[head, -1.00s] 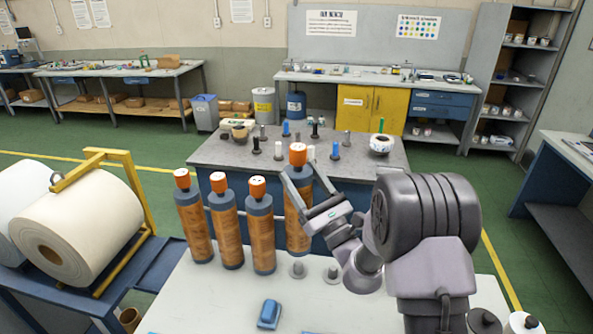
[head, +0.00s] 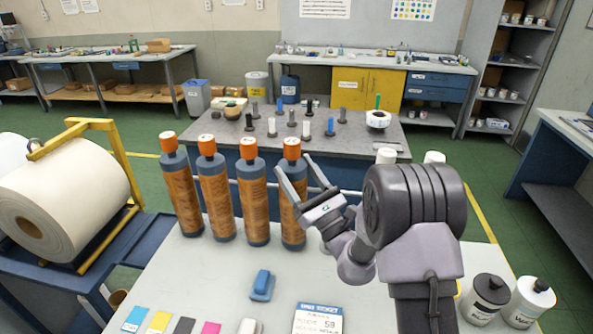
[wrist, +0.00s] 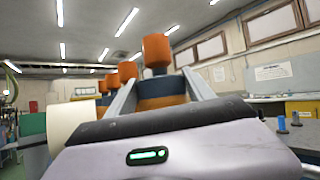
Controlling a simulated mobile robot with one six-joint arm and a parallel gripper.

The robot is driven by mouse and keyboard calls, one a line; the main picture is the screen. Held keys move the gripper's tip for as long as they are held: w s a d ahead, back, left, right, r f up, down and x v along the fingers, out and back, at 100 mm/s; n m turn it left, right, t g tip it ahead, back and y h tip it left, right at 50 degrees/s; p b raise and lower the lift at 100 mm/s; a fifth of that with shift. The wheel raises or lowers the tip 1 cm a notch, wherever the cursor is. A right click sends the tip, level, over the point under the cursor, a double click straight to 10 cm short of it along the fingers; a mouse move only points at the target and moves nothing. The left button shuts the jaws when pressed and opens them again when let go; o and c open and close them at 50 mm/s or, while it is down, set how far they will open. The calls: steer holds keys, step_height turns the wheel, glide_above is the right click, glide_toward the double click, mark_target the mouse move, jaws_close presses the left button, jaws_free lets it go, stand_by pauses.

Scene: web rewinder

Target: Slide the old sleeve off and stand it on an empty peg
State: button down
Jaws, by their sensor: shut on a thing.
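Four tall sleeves with orange tops, grey collars and brown bodies stand in a row along the far edge of the pale table (head: 190,275). My gripper (head: 295,168) is shut on the rightmost sleeve (head: 290,208), its fingers on either side of the upper part. This sleeve is upright, its base level with the row. Its orange top also shows in the wrist view (wrist: 156,52), between the fingers. The other sleeves are the left one (head: 183,195), the second (head: 216,198) and the third (head: 252,205). Any peg beneath the held sleeve is hidden; my arm covers the area to its right.
A large white roll (head: 70,205) is at the left. A grey bench (head: 355,140) with small pegs stands behind.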

steer(key=shift+r, duration=0.1)
steer(key=shift+c, duration=1.4)
jaws_free()
steer(key=b+v, duration=0.4)
steer(key=v, duration=0.8)
steer(key=shift+b, duration=0.4)
